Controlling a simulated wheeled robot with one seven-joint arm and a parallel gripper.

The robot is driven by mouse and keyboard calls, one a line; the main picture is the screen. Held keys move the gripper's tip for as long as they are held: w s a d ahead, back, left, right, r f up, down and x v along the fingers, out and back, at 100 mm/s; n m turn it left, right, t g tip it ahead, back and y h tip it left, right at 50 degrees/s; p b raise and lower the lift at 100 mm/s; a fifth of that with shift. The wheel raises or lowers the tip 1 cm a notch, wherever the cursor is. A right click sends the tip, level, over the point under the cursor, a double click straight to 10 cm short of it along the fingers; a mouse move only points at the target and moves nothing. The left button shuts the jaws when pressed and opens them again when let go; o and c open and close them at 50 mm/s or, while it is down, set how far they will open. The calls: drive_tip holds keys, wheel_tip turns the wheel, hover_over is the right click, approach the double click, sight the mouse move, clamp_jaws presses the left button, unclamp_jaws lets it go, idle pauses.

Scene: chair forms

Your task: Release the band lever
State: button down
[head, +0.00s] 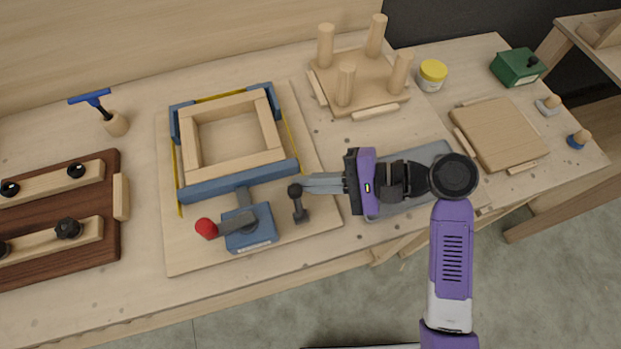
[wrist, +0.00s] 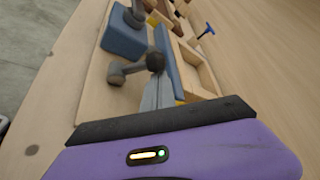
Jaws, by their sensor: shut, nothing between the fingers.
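A wooden frame (head: 232,132) lies on a board (head: 300,250), held between blue corner pieces (head: 240,180) with a yellow band (head: 177,165) around it. In front of it is a blue block (head: 250,232) with a grey lever that ends in a red knob (head: 206,229) pointing left. To its right a dark grey lever with a ball end (head: 295,190) stands on the board. My gripper (head: 306,184) is shut and empty, its tips right beside that ball; touching or apart, I cannot tell. The wrist view shows the ball (wrist: 155,61) just beyond the fingers and the blue block (wrist: 124,38).
A dark brown board with clamped strips (head: 60,215) lies at left, a blue-handled tool (head: 92,98) behind it. A pegged stand (head: 360,85), yellow-lidded jar (head: 432,74), green box (head: 517,67) and wooden panel (head: 498,133) stand toward the right. A grey tray (head: 425,153) lies under my gripper.

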drive_tip(key=shift+s+d+r+n+t, duration=0.1)
drive_tip(key=shift+s+r+n+t, duration=0.1)
drive_tip(key=shift+s+n+t, duration=0.15)
idle(0.3)
drive_tip(key=shift+s+r+n+t+y+b, duration=0.15)
drive_tip(key=shift+n+t+y+b, duration=0.1)
drive_tip(key=shift+n+y+b, duration=0.15)
drive_tip(key=n+b, duration=0.1)
drive_tip(key=s+n+y+b, duration=0.1)
drive_tip(key=b, duration=0.1)
drive_tip(key=s+n+t+y+b, duration=0.1)
drive_tip(key=n, duration=0.1)
drive_tip(key=shift+d+r, duration=0.35)
drive_tip(key=shift+r, duration=0.05)
drive_tip(key=shift+s+d+r+n+y+b, duration=0.15)
drive_tip(key=shift+s+r+n+y+b, duration=0.15)
drive_tip(key=shift+s+n+y+b, duration=0.35)
drive_tip(key=shift+s, duration=0.15)
drive_tip(key=shift+d, duration=0.1)
